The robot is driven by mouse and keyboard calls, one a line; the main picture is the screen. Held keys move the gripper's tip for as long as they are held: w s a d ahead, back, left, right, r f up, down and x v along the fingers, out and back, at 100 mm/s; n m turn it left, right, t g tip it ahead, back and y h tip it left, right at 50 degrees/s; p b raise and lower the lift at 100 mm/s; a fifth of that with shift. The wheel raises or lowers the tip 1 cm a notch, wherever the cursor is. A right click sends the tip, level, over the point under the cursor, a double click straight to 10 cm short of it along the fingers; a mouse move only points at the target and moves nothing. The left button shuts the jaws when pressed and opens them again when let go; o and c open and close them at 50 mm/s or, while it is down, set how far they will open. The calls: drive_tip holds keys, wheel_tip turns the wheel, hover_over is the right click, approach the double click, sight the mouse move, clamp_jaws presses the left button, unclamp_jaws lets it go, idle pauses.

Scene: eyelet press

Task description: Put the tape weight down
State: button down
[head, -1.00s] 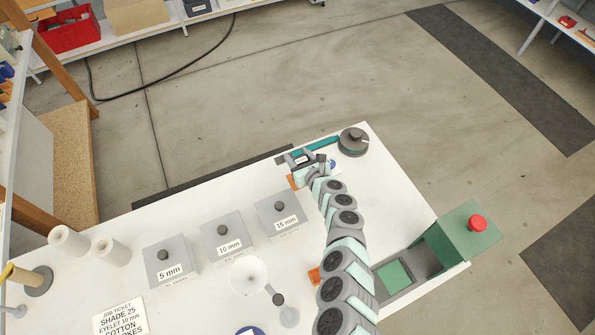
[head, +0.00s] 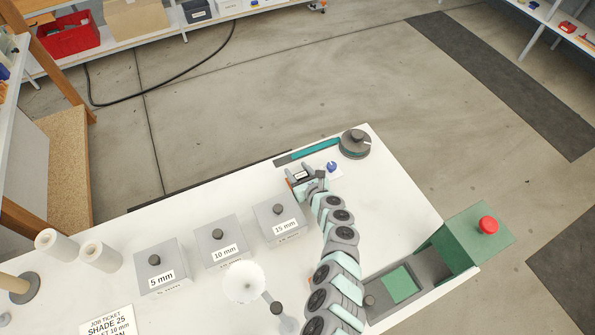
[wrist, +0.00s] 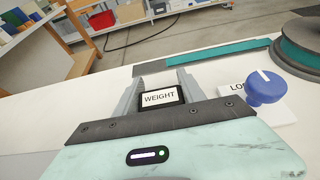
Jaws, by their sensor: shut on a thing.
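My gripper (head: 302,176) is shut on the tape weight, a small dark block with a white label reading WEIGHT (wrist: 160,97). In the wrist view the two grey fingers (wrist: 160,80) flank the block. They are over the white table on the near side of the teal tape (head: 315,149). The tape lies across a dark strip at the table's far edge and leads to a dark spool (head: 355,143) on the right. Whether the block touches the table is hard to tell.
A blue knob (wrist: 265,87) on a white labelled plate stands just right of my gripper. Grey boxes marked 5 mm (head: 161,265), 10 mm (head: 219,242) and 15 mm (head: 279,219) stand to the left. A green press (head: 465,240) with a red button is at the right.

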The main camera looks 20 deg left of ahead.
drive_tip(key=c, duration=0.7)
unclamp_jaws()
drive_tip(key=shift+f, duration=0.15)
drive_tip(key=shift+s+d+r+p, duration=0.15)
drive_tip(key=shift+d+r+p, duration=0.05)
drive_tip(key=shift+r+p, duration=0.4)
drive_tip(key=p+v, duration=0.8)
drive_tip(key=shift+s+d+r, duration=0.15)
drive_tip(key=shift+s+d, duration=0.05)
drive_tip(key=shift+s, duration=0.1)
drive_tip(key=shift+p+v, duration=0.45)
drive_tip(key=shift+v, duration=0.55)
drive_tip(key=shift+s+d+f, duration=0.2)
drive_tip(key=shift+d+f, duration=0.05)
